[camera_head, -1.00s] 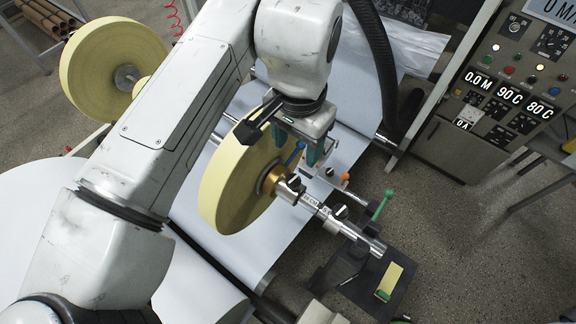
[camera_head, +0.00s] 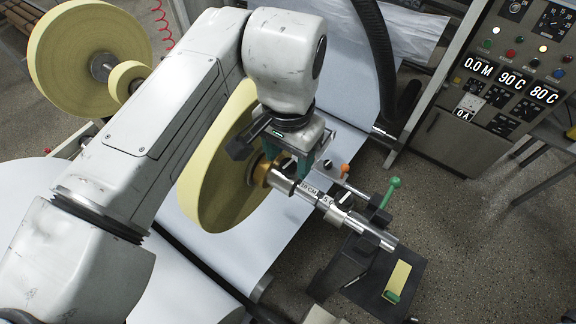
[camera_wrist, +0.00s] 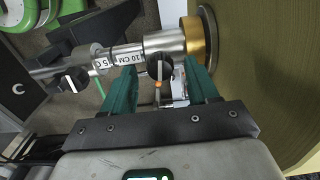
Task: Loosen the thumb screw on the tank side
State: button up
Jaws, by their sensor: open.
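A steel shaft (camera_head: 317,197) runs out from the large yellow roll (camera_head: 213,168). It also shows in the wrist view (camera_wrist: 127,54), with two steel collars carrying black thumb screws. The inner collar (camera_wrist: 165,44) sits against the brass ring (camera_wrist: 198,38), and its black thumb screw (camera_wrist: 160,69) lies between my fingers in that view. The outer thumb screw (camera_wrist: 75,80) is left of them. I cannot tell which is on the tank side. My gripper (camera_head: 293,166) is open over the inner collar. Its green fingers (camera_wrist: 159,78) appear apart from the screw; contact is unclear.
The yellow roll (camera_wrist: 258,70) is close to my right finger in the wrist view. A green-handled lever (camera_head: 386,192) and a black stand (camera_head: 388,272) are near the shaft's free end. The control cabinet (camera_head: 490,95) stands right. Open floor lies between.

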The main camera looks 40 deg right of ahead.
jog(key=shift+f, duration=0.6)
jog(key=c, duration=1)
